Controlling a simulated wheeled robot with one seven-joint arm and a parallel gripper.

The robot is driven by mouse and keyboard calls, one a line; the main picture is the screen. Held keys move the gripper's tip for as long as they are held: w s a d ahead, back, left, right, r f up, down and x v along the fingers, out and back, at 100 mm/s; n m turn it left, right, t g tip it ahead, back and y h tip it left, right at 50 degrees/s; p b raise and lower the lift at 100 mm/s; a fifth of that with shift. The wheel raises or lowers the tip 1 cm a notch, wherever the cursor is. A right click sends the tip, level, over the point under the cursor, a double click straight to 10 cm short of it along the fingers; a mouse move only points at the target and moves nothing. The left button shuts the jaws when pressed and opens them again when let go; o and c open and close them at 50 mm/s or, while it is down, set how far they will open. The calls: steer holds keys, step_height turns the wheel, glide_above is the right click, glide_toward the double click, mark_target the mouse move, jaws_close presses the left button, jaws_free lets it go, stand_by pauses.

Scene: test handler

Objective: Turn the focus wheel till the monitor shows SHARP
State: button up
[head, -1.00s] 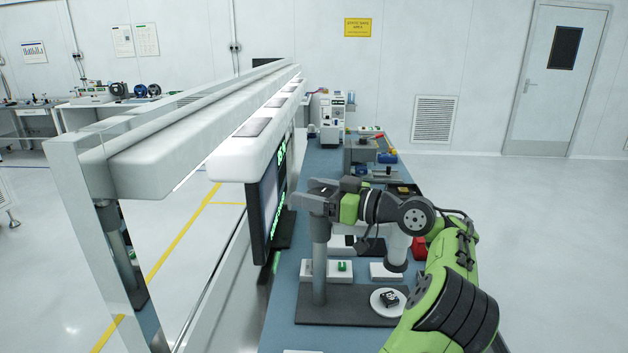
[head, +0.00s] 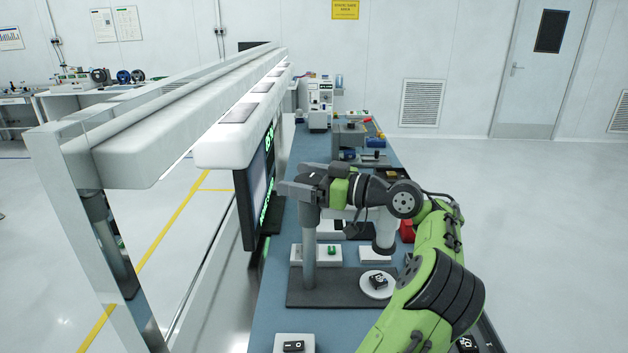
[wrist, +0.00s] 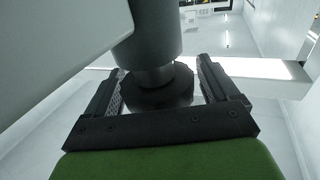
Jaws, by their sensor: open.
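In the wrist view my gripper (wrist: 161,70) is open, with one finger on each side of a dark, ribbed round wheel (wrist: 160,94), which appears to be the focus wheel. A grey cylinder (wrist: 150,45) adjoins it. Gaps seem to show beside the wheel; contact is hard to judge. In the head view my gripper (head: 312,180) is at the top of the microscope's grey column (head: 309,245), and the wheel is hidden there. The monitor (head: 247,205) is seen nearly edge-on at left, with green characters that I cannot read.
The microscope's dark base (head: 330,298) carries a round white plate (head: 391,287) with a small dark part. A white switch box (head: 310,342) is at the near edge of the blue bench (head: 265,325). A white overhead beam (head: 215,155) runs above the monitor.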

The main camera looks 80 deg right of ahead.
steer(key=s+a+p, duration=0.2)
steer(key=s+p, duration=0.4)
steer(key=s, duration=0.9)
steer(key=shift+s+a+p, duration=0.2)
steer(key=shift+p, duration=0.15)
steer(key=shift+w, duration=0.1)
